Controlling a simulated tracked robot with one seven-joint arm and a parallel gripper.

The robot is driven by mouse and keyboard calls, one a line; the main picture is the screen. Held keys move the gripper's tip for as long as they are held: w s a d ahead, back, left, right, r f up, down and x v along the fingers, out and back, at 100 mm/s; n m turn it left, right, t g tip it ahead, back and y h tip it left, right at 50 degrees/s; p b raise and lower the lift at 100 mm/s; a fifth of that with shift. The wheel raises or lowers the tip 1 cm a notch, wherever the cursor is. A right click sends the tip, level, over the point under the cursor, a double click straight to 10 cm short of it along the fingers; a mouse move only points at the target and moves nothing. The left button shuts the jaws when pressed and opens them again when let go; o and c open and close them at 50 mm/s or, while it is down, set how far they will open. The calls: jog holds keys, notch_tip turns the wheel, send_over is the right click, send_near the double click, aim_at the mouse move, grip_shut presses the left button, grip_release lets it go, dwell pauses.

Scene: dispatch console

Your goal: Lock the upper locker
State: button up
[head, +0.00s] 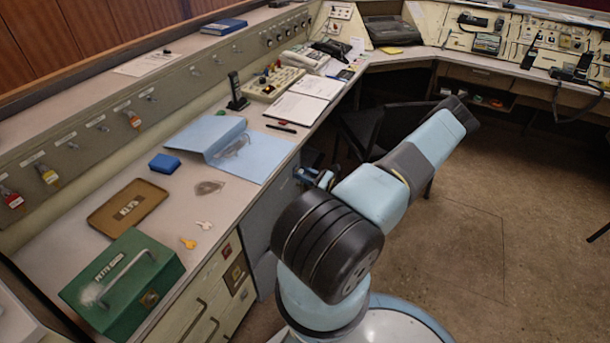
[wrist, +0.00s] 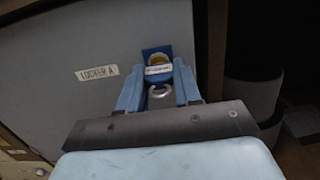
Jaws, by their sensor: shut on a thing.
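The wrist view shows a grey locker front (wrist: 60,65) with a "LOCKER A" label (wrist: 97,74). A dark blue piece with a round brass part (wrist: 159,58) stands out against this front. My gripper (wrist: 159,74) is shut on what looks like a key (wrist: 158,70) with a pale label and a grey ring (wrist: 160,91) below it. The key's tip is hidden, so I cannot tell how deep it sits or how it is turned. In the head view my gripper (head: 317,179) is at the grey locker (head: 272,213) under the desk, partly behind my arm.
On the desk lie a green petty cash box (head: 125,283), a brown tray (head: 105,217), a yellow key (head: 188,243), a pale key (head: 204,225) and an open blue folder (head: 255,163). A dark chair (head: 372,135) stands close behind my arm.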

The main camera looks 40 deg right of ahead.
jog(key=shift+w+n, duration=0.1)
jog(key=shift+n, duration=1.7)
